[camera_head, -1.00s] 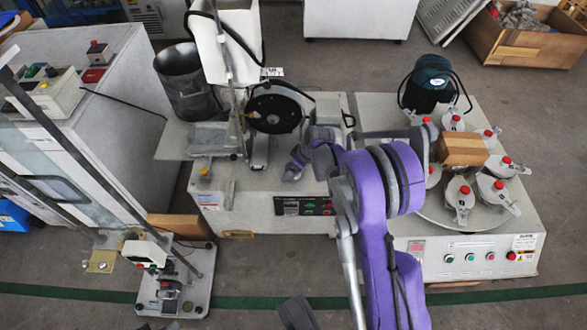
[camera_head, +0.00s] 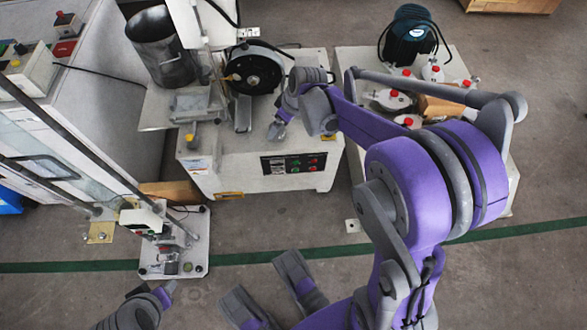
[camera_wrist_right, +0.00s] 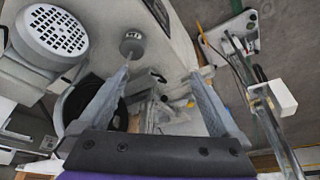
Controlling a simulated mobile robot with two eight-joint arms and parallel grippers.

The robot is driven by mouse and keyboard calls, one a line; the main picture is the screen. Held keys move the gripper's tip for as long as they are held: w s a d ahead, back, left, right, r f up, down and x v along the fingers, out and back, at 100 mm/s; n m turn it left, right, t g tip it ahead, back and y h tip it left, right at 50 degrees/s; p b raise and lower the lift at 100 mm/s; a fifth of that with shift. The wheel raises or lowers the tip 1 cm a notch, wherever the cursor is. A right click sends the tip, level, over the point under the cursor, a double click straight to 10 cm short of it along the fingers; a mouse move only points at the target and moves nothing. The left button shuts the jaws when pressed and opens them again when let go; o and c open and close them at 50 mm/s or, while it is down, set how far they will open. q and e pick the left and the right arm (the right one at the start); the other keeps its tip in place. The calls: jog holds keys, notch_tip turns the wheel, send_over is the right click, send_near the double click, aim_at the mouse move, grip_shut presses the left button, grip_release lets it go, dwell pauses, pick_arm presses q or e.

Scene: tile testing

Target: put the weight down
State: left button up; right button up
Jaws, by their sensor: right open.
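My right gripper (camera_head: 278,128) is over the top of the white wheel machine (camera_head: 255,185), in front of its black wheel (camera_head: 253,75). In the right wrist view its two fingers (camera_wrist_right: 160,76) stand wide apart with nothing between them. A small grey metal cylinder (camera_wrist_right: 131,42) shows beyond the left fingertip, apart from it; I cannot tell whether it is the weight. Red-knobbed round weights (camera_head: 389,100) lie on the turntable machine, partly behind my right arm. My left gripper (camera_head: 152,298) is low at the bottom left edge, cut off; its opening is unclear.
A metal bin (camera_head: 160,48) stands at the back left of the wheel machine. A small stand with a pale base plate (camera_head: 200,222) is on the floor left. A tall white cabinet (camera_head: 85,105) fills the left side.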

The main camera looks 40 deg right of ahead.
jog(key=s+a+r+m, duration=0.1)
jog(key=s+a, duration=0.2)
jog(key=s, duration=0.4)
jog(key=s+a+m+h, duration=0.1)
jog(key=s+a, duration=0.3)
jog(key=s, duration=0.3)
jog(key=s+a+r+m, duration=0.1)
jog(key=s+a, duration=0.3)
jog(key=s, duration=0.4)
jog(key=shift+r+m, duration=0.3)
jog(key=shift+m, duration=0.1)
